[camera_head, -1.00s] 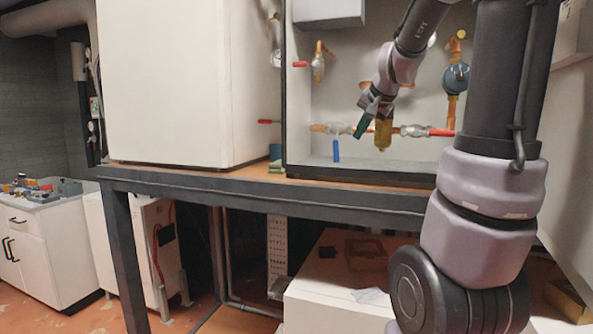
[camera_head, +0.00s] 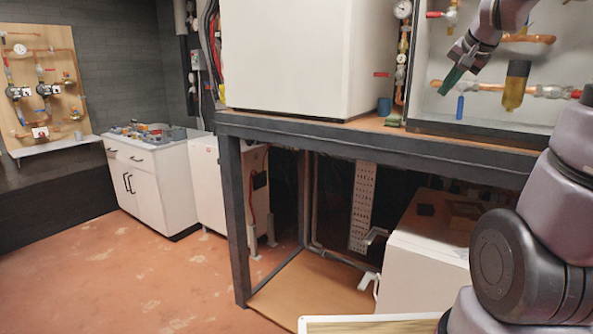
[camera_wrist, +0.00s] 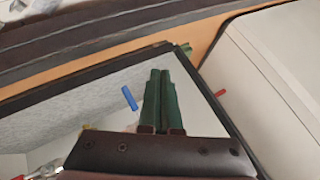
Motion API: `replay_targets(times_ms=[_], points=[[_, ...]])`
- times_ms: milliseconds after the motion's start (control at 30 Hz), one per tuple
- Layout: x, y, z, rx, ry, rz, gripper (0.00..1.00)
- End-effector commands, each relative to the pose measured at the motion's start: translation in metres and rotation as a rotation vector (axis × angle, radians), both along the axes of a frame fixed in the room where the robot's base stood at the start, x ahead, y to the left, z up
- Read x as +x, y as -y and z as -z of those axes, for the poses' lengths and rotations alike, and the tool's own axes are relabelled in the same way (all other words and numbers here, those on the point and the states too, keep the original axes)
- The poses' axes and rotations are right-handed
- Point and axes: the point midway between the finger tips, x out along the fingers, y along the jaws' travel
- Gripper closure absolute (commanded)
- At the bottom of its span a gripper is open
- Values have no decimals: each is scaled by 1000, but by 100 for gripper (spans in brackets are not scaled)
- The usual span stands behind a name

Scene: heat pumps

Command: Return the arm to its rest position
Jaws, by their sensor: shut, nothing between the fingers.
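My gripper (camera_head: 451,80) has dark green fingers and hangs at the upper right of the head view, in front of the open pipe cabinet (camera_head: 482,118). In the wrist view the gripper (camera_wrist: 160,75) has its two fingers side by side, shut, with nothing between them. The fingers point toward the cabinet's dark front edge. A blue handle (camera_head: 460,107) is just below and right of the fingertips in the head view; it also shows left of the fingers in the wrist view (camera_wrist: 129,98). A brass filter (camera_head: 515,85) is right of the gripper, apart from it.
A white unit (camera_head: 290,55) stands left of the cabinet on the dark-framed bench (camera_head: 350,143). A red handle (camera_wrist: 220,93) shows right of the fingers. A white counter (camera_head: 150,175) stands at the left. The orange floor (camera_head: 110,270) before it is clear.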

Motion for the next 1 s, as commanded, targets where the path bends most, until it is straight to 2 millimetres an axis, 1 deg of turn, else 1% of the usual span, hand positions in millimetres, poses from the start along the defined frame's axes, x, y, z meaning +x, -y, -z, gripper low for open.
replay_targets(times_ms=[267,433,567,667,800,900,1000], points=[[-31,-30,-5,-4,-11,-63,100],[-60,-54,-6,-15,-23,-119,100],[-93,-78,-4,-29,-38,-175,100],[-124,-97,1,-49,-54,-224,100],[-174,-120,14,-92,-80,-296,100],[-200,-129,24,-120,-98,-329,100],[-214,-133,30,-136,-109,-343,100]])
